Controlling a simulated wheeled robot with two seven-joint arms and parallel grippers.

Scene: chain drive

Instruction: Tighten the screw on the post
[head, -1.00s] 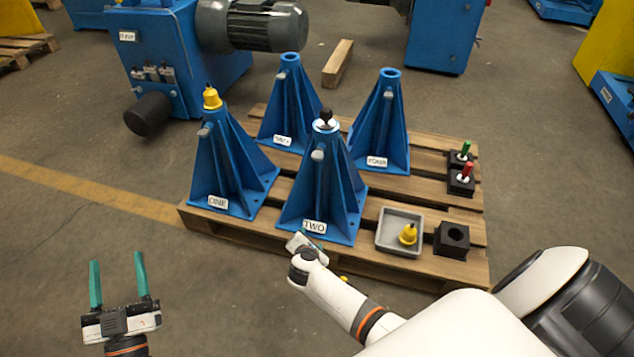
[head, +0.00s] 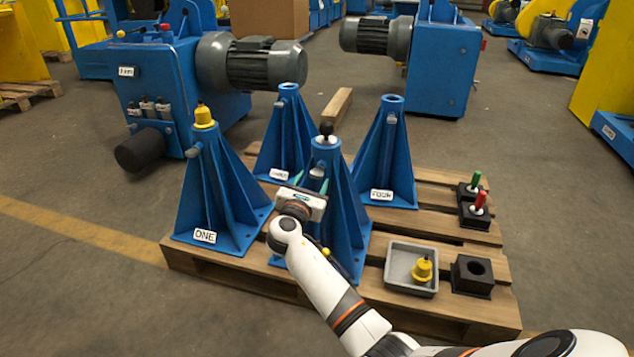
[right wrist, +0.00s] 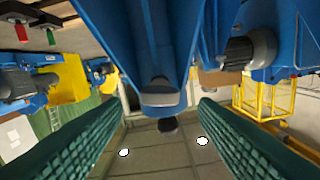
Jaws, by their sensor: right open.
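Blue post TWO (head: 345,215) stands on the pallet, with a black-knobbed piece (head: 326,131) on its top. The grey screw (head: 317,173) on its front side shows just behind my right gripper (head: 311,183). In the right wrist view the screw head (right wrist: 160,93) lies ahead, between the open green fingers (right wrist: 158,106); neither finger visibly touches it. The right gripper is open and empty, and its body hides the TWO label. Posts ONE (head: 220,200), THREE (head: 284,135) and FOUR (head: 385,160) also stand there. My left gripper is out of view.
The wooden pallet (head: 440,238) also holds a grey tray (head: 400,285) with a yellow piece (head: 422,270), an empty black block (head: 472,276), and black holders with red (head: 479,203) and green (head: 475,181) pieces. Post ONE bears a yellow cap (head: 203,115). Floor at left is clear.

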